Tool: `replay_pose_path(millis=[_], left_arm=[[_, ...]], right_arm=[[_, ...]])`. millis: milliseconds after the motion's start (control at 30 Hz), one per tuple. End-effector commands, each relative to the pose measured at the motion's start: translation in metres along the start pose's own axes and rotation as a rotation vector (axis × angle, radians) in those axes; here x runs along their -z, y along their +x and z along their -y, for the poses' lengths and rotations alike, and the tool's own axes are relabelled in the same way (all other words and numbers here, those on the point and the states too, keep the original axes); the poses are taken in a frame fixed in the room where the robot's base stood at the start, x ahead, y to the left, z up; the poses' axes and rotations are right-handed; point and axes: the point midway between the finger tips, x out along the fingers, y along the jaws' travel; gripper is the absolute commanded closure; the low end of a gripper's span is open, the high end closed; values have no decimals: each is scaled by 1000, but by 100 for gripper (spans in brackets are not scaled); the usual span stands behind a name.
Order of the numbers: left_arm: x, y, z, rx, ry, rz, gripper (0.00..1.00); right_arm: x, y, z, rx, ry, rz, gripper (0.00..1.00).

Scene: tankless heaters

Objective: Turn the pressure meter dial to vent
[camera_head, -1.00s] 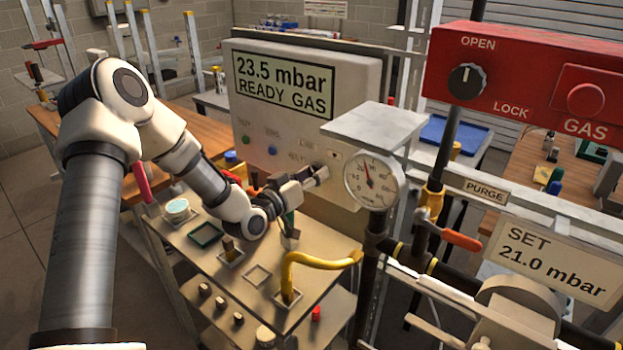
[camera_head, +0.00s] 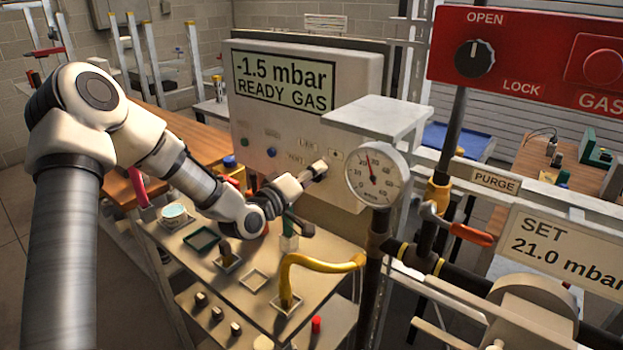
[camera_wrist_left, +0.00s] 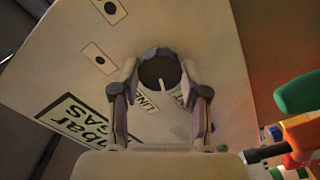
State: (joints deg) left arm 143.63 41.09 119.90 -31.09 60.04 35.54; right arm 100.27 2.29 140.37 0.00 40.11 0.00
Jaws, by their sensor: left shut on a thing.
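The pressure meter (camera_head: 361,72) is a pale box with a screen (camera_head: 284,80) reading "-1.5 mbar READY GAS". Its dark round dial (camera_wrist_left: 158,66) shows in the left wrist view, with a pale pointer mark toward the bottom of that picture, near a LINE label (camera_wrist_left: 149,104). My left gripper (camera_wrist_left: 160,78) is shut on the dial, one finger on each side. In the head view the left gripper (camera_head: 318,170) reaches the lower right of the meter's face and hides the dial. My right gripper is not in view.
A white-faced gauge (camera_head: 376,175) on a pipe stands just right of my left gripper. A yellow hose (camera_head: 318,262) rises from the bench below. A red gas box (camera_head: 530,50) with a knob hangs at the upper right. A shelf (camera_head: 378,115) juts out above.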

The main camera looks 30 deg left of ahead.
Motion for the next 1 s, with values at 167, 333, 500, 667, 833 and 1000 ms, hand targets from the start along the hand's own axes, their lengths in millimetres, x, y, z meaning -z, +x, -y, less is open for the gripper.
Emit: replay_pose_path(millis=[167, 333, 500, 667, 833, 1000], left_arm=[[0, 0, 0, 0, -10, 0, 90], [0, 0, 0, 0, -10, 0, 90], [0, 0, 0, 0, -9, 0, 30], [0, 0, 0, 0, -8, 0, 30], [1, -3, 0, 1, -10, -1, 30], [0, -28, 0, -1, -17, -2, 30]], right_arm=[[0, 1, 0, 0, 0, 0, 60], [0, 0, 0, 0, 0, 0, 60], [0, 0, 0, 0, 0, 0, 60], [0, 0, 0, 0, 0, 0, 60], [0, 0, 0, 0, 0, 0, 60], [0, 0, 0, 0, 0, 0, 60]])
